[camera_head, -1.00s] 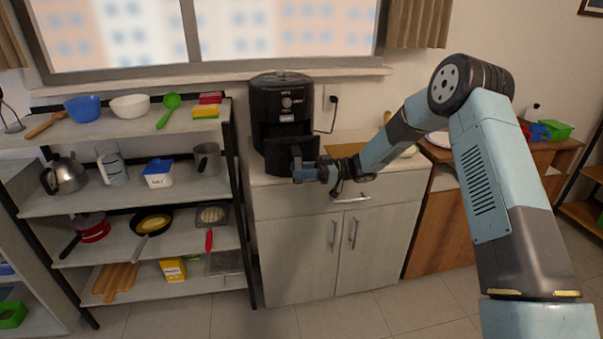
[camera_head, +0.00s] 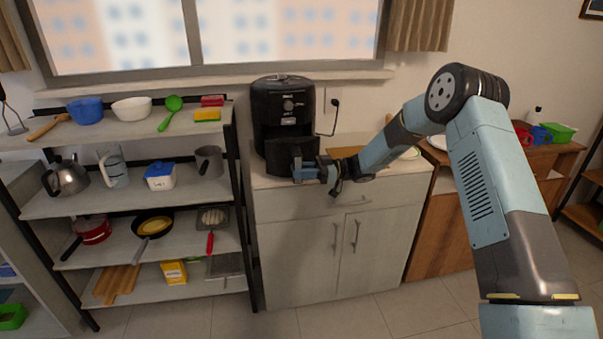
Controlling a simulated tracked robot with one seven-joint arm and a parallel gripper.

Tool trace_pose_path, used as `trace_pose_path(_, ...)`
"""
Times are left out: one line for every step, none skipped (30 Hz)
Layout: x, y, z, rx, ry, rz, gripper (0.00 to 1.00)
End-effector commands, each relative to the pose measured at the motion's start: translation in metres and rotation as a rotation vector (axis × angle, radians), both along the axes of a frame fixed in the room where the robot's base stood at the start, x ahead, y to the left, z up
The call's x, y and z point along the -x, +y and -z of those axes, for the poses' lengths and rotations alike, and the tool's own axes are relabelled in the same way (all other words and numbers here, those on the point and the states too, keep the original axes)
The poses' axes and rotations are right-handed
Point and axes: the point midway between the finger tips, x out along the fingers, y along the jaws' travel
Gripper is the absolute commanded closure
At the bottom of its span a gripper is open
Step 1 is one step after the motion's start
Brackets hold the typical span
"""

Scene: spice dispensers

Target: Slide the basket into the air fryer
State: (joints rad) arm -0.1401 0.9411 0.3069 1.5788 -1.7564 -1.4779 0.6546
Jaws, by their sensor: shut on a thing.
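The black air fryer (camera_head: 283,100) stands upright on the left end of the counter, against the wall under the window. Its black basket (camera_head: 283,156) is pulled partly out at the front, with a dark gap between it and the upper body. My gripper (camera_head: 299,170) is at the front of the basket, shut on its handle. My fingers and the small scale hide most of the handle.
The counter (camera_head: 385,188) has a brown board (camera_head: 345,152) behind my arm. A shelf rack (camera_head: 240,200) with bowls, a kettle and pans stands close on the left. A wall socket with a cord (camera_head: 334,103) is right of the fryer.

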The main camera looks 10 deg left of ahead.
Motion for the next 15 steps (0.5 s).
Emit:
trace_pose_path(-0.0012, 0.0007, -0.0009, -0.002, -0.002, 0.0, 1.0)
trace_pose_path(-0.0016, 0.001, -0.0009, -0.002, -0.002, 0.0, 1.0)
trace_pose_path(-0.0024, 0.0012, -0.001, -0.002, -0.002, 0.0, 1.0)
trace_pose_path(-0.0029, 0.0014, -0.0009, -0.002, -0.001, 0.0, 1.0)
trace_pose_path(-0.0033, 0.0017, -0.001, -0.002, -0.001, 0.0, 1.0)
trace_pose_path(-0.004, 0.002, -0.001, -0.002, -0.001, 0.0, 1.0)
trace_pose_path(-0.0045, 0.0021, -0.001, -0.002, -0.001, 0.0, 1.0)
trace_pose_path(-0.005, 0.0025, -0.001, -0.002, -0.001, 0.0, 1.0)
trace_pose_path(-0.0058, 0.0027, -0.001, -0.002, -0.001, 0.0, 1.0)
trace_pose_path(-0.0062, 0.0029, -0.001, -0.002, -0.001, 0.0, 1.0)
trace_pose_path(-0.0069, 0.0032, -0.001, -0.002, -0.001, 0.0, 1.0)
trace_pose_path(-0.0076, 0.0035, -0.0011, -0.002, -0.002, 0.0, 1.0)
trace_pose_path(-0.0082, 0.0037, -0.0012, -0.002, -0.002, 0.0, 1.0)
trace_pose_path(-0.0087, 0.004, -0.0012, -0.002, -0.002, 0.0, 1.0)
trace_pose_path(-0.0094, 0.0043, -0.0012, -0.002, -0.002, 0.0, 1.0)
